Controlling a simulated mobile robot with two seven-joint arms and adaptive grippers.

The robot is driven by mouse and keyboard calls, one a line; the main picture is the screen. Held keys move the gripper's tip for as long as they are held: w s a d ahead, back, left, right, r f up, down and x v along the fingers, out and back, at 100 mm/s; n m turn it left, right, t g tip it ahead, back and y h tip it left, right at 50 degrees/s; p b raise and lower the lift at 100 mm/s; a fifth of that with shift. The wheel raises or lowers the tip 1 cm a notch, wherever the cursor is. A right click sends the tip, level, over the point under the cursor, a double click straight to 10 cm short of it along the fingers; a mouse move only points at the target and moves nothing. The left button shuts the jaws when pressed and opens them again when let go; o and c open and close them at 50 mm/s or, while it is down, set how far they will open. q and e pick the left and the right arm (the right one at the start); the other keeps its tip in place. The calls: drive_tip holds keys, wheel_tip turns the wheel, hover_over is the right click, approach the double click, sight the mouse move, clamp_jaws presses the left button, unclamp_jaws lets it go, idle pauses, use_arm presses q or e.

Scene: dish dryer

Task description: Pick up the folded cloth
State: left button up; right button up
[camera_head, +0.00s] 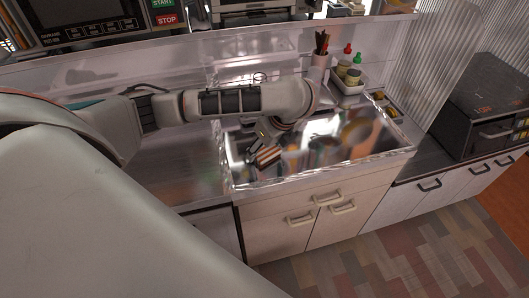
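A small cloth with red, dark and pale stripes (268,156) shows over the front left part of the shiny metal sink (235,181). My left arm reaches in from the left and bends down over the sink. My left gripper (258,147) is at the cloth's upper left side, touching it or very close to it. The fingertips are small and dark here, so I cannot tell whether they are open or shut on the cloth. I also cannot tell whether the cloth rests on something or hangs free. My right gripper is not in view.
A utensil holder (319,62) and a white caddy with red-capped and green-capped bottles (349,75) stand behind the sink. A dark box-shaped appliance (489,110) is at the right. Cabinets with handles (317,214) are below. The metal counter left of the sink looks bare.

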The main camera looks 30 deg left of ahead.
use_arm(q)
drive_tip(key=shift+c, duration=0.5)
drive_tip(key=shift+r, duration=0.45)
wheel_tip(320, 180, up, 14)
drive_tip(key=f+p, duration=0.1)
drive_tip(key=p, duration=0.6)
wheel_tip(320, 180, up, 6)
hover_over(265, 149)
drive_tip(key=shift+s+p, duration=0.2)
drive_tip(key=shift+p, duration=0.3)
drive_tip(key=o, duration=0.4)
drive_tip(key=shift+c, duration=1.4)
